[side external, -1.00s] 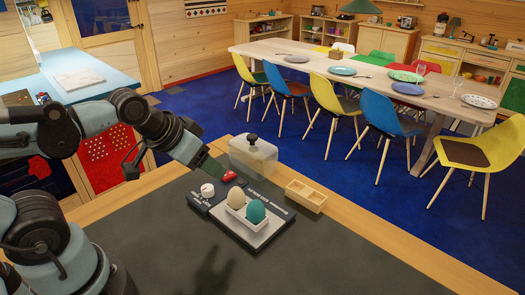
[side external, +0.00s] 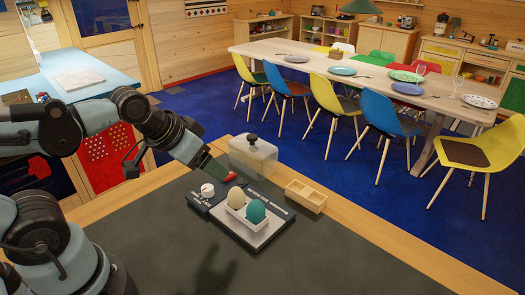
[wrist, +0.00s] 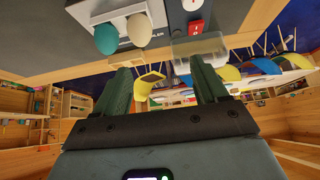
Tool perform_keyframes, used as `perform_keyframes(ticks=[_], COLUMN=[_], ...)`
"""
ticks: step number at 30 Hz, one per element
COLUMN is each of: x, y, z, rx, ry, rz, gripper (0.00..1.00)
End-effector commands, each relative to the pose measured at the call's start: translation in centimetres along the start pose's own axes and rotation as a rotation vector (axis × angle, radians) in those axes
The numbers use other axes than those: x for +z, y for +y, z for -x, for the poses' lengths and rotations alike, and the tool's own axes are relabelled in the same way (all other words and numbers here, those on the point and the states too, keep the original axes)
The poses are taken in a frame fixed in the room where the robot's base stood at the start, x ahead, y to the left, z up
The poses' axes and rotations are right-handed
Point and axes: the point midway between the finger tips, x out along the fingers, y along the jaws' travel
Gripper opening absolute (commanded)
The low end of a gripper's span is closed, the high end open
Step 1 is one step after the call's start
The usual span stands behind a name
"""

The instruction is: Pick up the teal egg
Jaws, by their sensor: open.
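My gripper (side external: 222,175) is above the counter, behind and to the left of the eggs, near a red part. In the wrist view its two green fingers (wrist: 163,85) are apart with nothing between them. The gripper touches neither egg.
A clear lidded box (side external: 253,158) stands behind the eggs. A wooden two-part tray (side external: 305,196) is to their right. A device with a white knob (side external: 207,190) is on their left. The front of the counter (side external: 330,255) is clear.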

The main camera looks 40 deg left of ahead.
Motion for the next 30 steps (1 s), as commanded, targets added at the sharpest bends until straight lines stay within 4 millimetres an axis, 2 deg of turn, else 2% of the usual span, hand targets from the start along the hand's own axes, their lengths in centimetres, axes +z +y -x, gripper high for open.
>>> perform_keyframes(ticks=[5,12,18,24,30], x=[-1.4,-4.0,-5.3,-5.7,-5.1], y=[1.4,4.7,7.4,8.9,9.1], z=[0.2,-0.1,-0.7,-1.2,-2.2], rx=[0.033,0.147,0.269,0.345,0.359], ry=[-0.095,-0.311,-0.457,-0.528,-0.539], rz=[-0.178,-0.606,-0.921,-1.084,-1.110], gripper=[0.72,0.72,0.72,0.72,0.72])
